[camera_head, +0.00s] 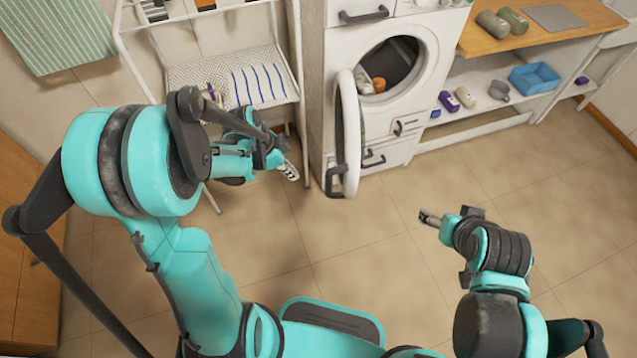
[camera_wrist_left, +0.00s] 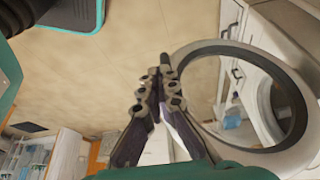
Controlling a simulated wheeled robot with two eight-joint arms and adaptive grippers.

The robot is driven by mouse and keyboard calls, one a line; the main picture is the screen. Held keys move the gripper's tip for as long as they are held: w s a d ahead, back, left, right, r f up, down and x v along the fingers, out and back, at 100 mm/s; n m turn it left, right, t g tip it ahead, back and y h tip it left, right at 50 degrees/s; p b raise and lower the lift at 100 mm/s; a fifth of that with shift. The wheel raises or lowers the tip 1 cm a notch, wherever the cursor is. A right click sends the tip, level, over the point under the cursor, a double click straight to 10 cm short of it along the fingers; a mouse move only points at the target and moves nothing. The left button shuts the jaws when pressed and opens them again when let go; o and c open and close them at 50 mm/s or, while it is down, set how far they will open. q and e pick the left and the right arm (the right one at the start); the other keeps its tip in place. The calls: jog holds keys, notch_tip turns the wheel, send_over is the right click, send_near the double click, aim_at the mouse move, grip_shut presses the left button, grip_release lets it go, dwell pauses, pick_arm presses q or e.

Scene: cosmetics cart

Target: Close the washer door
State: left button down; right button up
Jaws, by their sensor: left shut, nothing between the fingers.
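The white washer (camera_head: 437,42) stands at the back, with its round drum opening uncovered and some items inside. Its round door (camera_head: 351,150) hangs open on the left side of the opening, swung out toward me and seen nearly edge-on. In the left wrist view the door (camera_wrist_left: 222,47) shows as a grey ring with a clear middle, right of the fingers. My left gripper (camera_head: 290,171) is shut and empty, left of the door in the head view and apart from it there. My right gripper (camera_head: 430,217) is over the floor, right of the door; its finger gap is too small to judge.
A white rack (camera_head: 206,21) with a striped cloth (camera_head: 262,86) stands left of the washer. A wooden-topped shelf (camera_head: 540,48) on the right holds bottles and a blue bin (camera_head: 534,78). The tiled floor (camera_head: 345,240) in front is clear.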

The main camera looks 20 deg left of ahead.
pick_arm(q)
jog(key=w+d+f+b, duration=0.3)
jog(key=d+f, duration=0.3)
jog(key=f, duration=0.3)
jog(key=shift+w+d+f+b, duration=0.15)
jog(key=shift+w+d+b, duration=0.2)
jog(key=shift+b, duration=0.4)
